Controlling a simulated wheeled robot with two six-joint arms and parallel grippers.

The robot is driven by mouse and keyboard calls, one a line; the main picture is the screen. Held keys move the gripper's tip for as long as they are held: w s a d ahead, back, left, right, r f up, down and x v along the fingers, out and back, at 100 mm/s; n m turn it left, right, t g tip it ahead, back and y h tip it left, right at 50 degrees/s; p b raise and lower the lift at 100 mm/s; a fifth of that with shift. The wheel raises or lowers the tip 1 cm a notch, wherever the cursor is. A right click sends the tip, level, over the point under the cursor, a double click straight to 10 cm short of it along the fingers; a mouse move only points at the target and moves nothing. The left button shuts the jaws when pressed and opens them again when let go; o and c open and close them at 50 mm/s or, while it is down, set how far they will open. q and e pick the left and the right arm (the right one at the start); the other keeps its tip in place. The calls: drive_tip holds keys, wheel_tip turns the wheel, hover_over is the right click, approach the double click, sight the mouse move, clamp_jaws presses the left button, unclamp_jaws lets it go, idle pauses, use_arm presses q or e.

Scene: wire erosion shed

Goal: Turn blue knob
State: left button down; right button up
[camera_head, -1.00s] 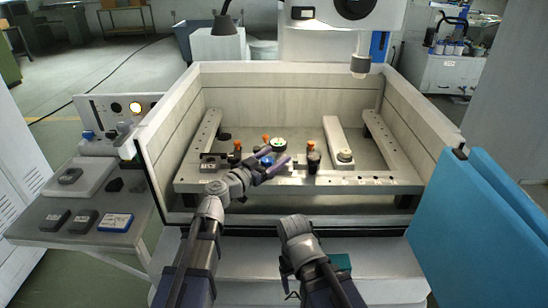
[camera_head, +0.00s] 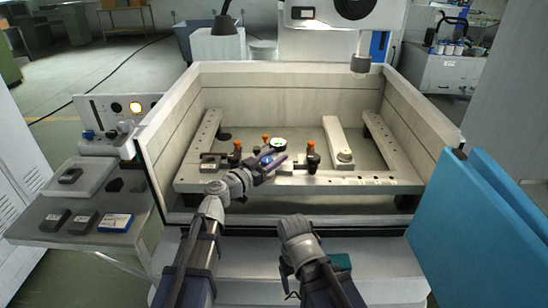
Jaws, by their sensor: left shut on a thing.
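A small blue knob (camera_head: 265,160) sits in the middle of the machine's tank, near the front bar of the frame, partly hidden by my left gripper.
Orange-topped clamps (camera_head: 237,148) and (camera_head: 312,157) stand on either side of the blue knob, and a round dial-like part (camera_head: 278,144) lies behind it. The tank's walls (camera_head: 290,85) enclose the frame (camera_head: 370,181). A blue panel (camera_head: 470,225) stands at the right.

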use_arm(q)
drive_tip(key=shift+y, duration=0.3)
drive_tip(key=shift+a+n+t+y, duration=0.1)
drive_tip(key=shift+n+t+y, duration=0.7)
drive_tip(key=shift+n+y, duration=0.1)
drive_tip(key=shift+w+a+n+t+y, duration=0.2)
drive_tip(key=shift+n+t+y, duration=0.2)
drive_tip(key=shift+n+y, duration=0.35)
drive_tip(key=shift+w+a+n+t+y, duration=0.15)
drive_tip(key=shift+n+t+y, duration=0.3)
drive_tip(key=shift+y, duration=0.5)
drive_tip(key=shift+c, duration=1.8)
unclamp_jaws()
drive_tip(key=shift+s+a, duration=0.1)
drive_tip(key=shift+s, duration=0.05)
